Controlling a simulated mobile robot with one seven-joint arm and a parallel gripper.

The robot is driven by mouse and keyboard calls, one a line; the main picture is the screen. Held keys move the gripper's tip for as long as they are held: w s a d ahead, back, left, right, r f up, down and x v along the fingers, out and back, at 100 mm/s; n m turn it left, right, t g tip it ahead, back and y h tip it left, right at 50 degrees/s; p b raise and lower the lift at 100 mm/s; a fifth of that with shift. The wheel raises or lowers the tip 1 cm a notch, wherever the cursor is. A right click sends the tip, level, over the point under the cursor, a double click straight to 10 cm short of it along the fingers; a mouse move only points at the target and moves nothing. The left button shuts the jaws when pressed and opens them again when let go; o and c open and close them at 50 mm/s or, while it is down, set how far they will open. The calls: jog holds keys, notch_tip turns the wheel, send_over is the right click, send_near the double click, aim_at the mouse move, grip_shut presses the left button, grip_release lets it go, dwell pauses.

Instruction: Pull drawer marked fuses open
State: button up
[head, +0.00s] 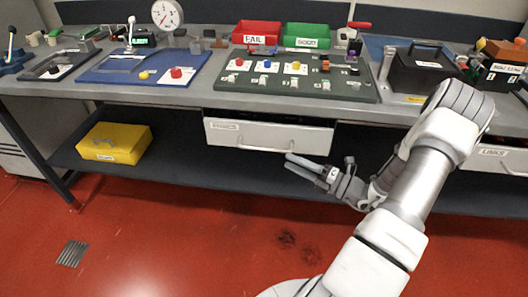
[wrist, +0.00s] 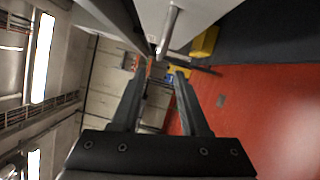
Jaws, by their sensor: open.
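The white drawer (head: 268,135) under the middle of the bench has a label at its left that is too small to read, and a bar handle along its lower front. It stands out a little, with a dark gap above its front. My gripper (head: 302,166) is just below and in front of the drawer's right half, pointing left. In the wrist view my gripper (wrist: 158,75) has its two fingers spread with nothing held. A light handle bar (wrist: 169,30) and the pale drawer front (wrist: 198,18) show beyond the fingertips. I cannot tell whether a finger touches the handle.
Another drawer, marked LINKS (head: 497,158), is at the right behind my arm. A yellow case (head: 114,143) sits on the lower shelf (head: 190,170) at the left. The bench top (head: 200,92) carries test boards, red and green bins and a black box.

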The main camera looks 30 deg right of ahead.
aim_at(264, 149)
jog(key=b+x, duration=0.2)
jog(key=x, duration=0.8)
jog(key=shift+w, duration=0.1)
grip_shut()
dwell(1.1)
